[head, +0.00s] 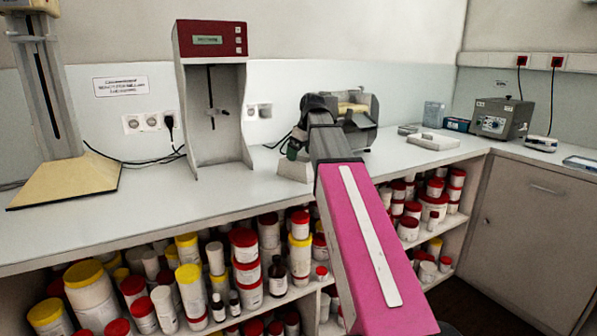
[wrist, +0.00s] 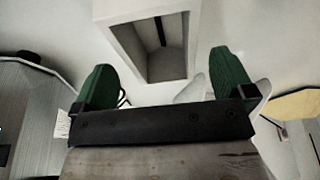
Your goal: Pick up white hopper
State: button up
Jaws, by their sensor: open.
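The white hopper (head: 294,169) appears to be the pale block on the counter just below my gripper, partly hidden by my arm in the head view. In the wrist view the hopper (wrist: 118,33) appears as a white, square, hollow box with a dark slot inside. It lies beyond and between the green fingertips. My gripper (wrist: 165,68) is open, with one finger on each side and nothing between them. In the head view my gripper (head: 294,150) shows only as a bit of green by the dark wrist, and most of it is hidden.
A tall stand with a red top (head: 212,38) is to the left. A grey machine (head: 360,133) is behind my arm. A low white tray (head: 433,141) and a grey control box (head: 502,118) are to the right. Shelves of jars (head: 247,270) lie under the counter.

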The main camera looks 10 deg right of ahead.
jog(key=shift+x, duration=2.6)
jog(key=shift+w+a+f, duration=0.1)
jog(key=shift+f, duration=0.05)
jog(key=c, duration=0.8)
